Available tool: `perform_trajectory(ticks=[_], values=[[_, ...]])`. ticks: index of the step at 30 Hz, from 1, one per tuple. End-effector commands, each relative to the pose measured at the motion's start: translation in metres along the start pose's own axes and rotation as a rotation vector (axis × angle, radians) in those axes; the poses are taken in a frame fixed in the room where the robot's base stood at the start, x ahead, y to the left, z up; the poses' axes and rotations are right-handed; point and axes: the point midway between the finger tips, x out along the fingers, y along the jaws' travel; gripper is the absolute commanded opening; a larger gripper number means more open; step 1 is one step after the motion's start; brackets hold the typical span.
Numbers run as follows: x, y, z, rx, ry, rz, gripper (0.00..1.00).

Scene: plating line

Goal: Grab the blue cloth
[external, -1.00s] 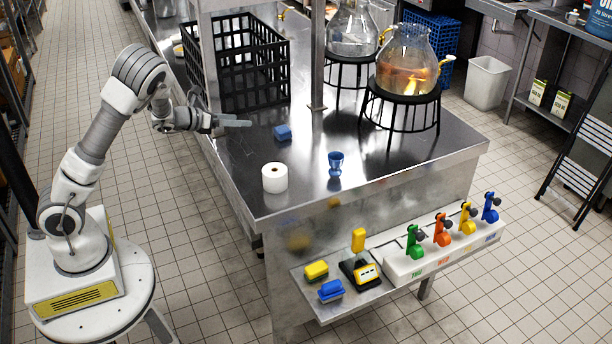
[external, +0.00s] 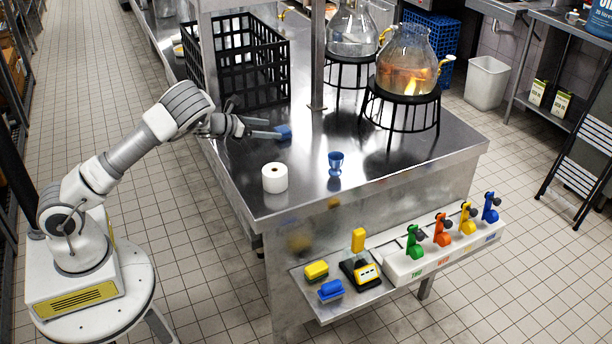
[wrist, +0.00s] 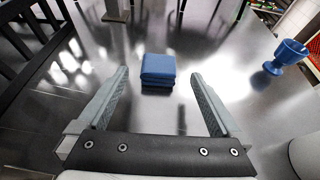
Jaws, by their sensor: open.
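The blue cloth (external: 284,132) is a small folded stack lying flat on the steel counter (external: 310,175). In the wrist view the cloth (wrist: 158,70) is just past the fingertips, roughly centred between them. My gripper (wrist: 160,80) is open and empty, with its two grey fingers to the left and right of the line to the cloth.
A white roll (external: 275,178) stands in front of the cloth. A blue cup (external: 335,163) is to the right. A black crate (external: 245,95) is behind. Glass jugs (external: 408,68) stand on black stands (external: 405,115). A steel post (external: 317,60) rises behind the cloth.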

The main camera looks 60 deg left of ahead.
Motion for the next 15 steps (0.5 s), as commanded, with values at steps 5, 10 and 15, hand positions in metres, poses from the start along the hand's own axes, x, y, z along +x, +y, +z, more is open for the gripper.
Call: perform_trajectory(ticks=[5,10,15], values=[[0.013,0.000,-0.001,0.001,0.001,0.000,1.00],[0.037,0.001,-0.003,0.002,0.001,0.000,1.00],[0.052,0.001,-0.002,0.000,0.000,0.001,1.00]])
